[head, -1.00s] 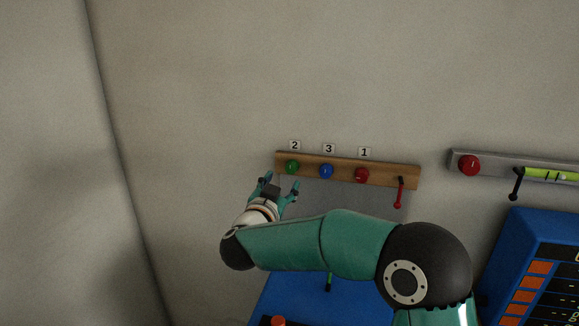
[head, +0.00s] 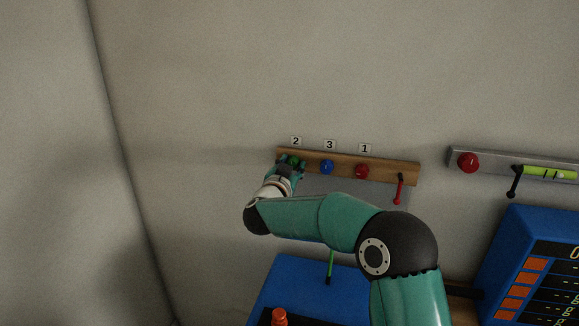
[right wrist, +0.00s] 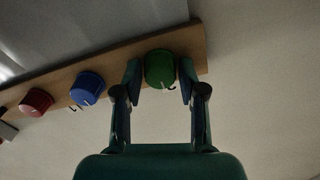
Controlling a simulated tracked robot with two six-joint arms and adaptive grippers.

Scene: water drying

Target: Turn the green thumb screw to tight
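The green thumb screw (head: 294,160) is on the left end of a wooden rail on the wall, under label 2. In the right wrist view the green screw (right wrist: 159,69) sits between the two fingertips of my right gripper (right wrist: 160,82). The fingers are apart, one on each side of it, and narrow gaps seem to show. In the head view my right gripper (head: 291,165) is at the screw and partly covers it. A small white mark shows on the screw's edge in the wrist view. My left gripper is not in view.
The wooden rail (head: 394,175) also bears a blue knob (head: 327,167), a red knob (head: 362,171) and a hanging red lever (head: 398,189). A grey rail (head: 498,163) with a red knob (head: 468,162) is at right. Blue boxes (head: 495,265) stand below.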

